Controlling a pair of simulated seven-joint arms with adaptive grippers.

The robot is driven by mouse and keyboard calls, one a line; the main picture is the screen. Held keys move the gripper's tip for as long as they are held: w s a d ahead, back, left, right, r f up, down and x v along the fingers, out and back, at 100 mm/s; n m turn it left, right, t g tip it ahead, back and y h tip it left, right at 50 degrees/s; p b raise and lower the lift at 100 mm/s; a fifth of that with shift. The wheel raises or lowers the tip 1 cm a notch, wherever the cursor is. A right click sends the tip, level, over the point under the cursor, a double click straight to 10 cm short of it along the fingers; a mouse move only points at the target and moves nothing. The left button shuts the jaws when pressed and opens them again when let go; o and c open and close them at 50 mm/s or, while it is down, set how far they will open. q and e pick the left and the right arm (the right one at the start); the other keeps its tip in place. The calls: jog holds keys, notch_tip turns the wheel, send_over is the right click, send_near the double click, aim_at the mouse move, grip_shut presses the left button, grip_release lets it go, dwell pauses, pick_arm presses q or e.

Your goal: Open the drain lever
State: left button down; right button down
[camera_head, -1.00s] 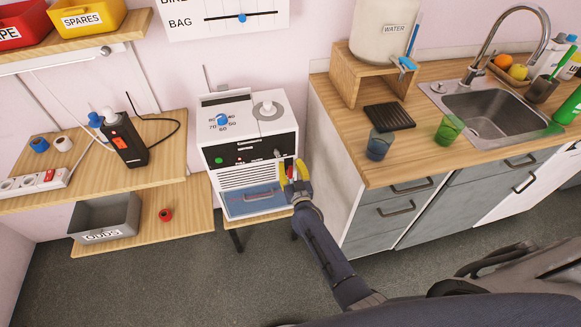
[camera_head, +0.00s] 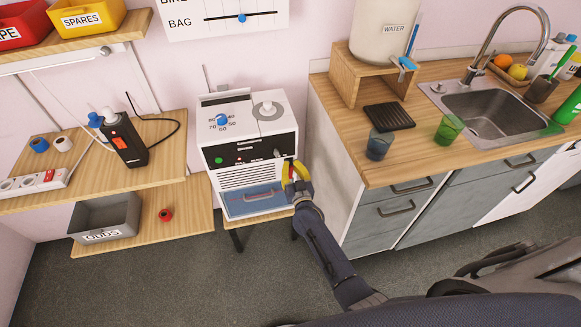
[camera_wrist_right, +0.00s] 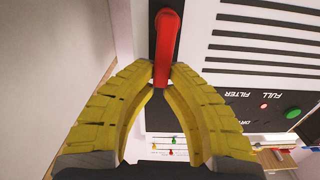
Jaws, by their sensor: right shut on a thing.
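A white machine (camera_head: 236,134) stands against the wall, with a black front panel and a vent grille. The red drain lever (camera_wrist_right: 168,35) is at its right front side. In the right wrist view the lever runs from the top edge down between my fingertips. My right gripper (camera_head: 290,168) is at the machine's right front edge. In the wrist view its yellow fingers (camera_wrist_right: 160,75) have their tips closed around the lever's end. In the head view the fingers mostly hide the lever. My left gripper is not in view.
A blue-grey drawer (camera_head: 254,198) sits below the vent grille. A wooden-topped counter (camera_head: 440,155) with grey drawers and a sink (camera_head: 490,112) stands close to the right. A wooden shelf (camera_head: 160,160) is on the left. The floor in front is clear.

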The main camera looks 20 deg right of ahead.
jog(key=d+f+m, duration=0.5)
jog(key=f+m, duration=0.1)
jog(key=m, duration=1.1)
jog(key=shift+d, duration=0.35)
jog(key=shift+s+m, duration=0.1)
jog(key=shift+m, duration=0.2)
jog(key=c, duration=1.4)
grip_release()
jog(key=shift+s, duration=0.1)
jog(key=s, duration=1.1)
jog(key=shift+s+a, duration=0.3)
jog(key=shift+s, duration=0.1)
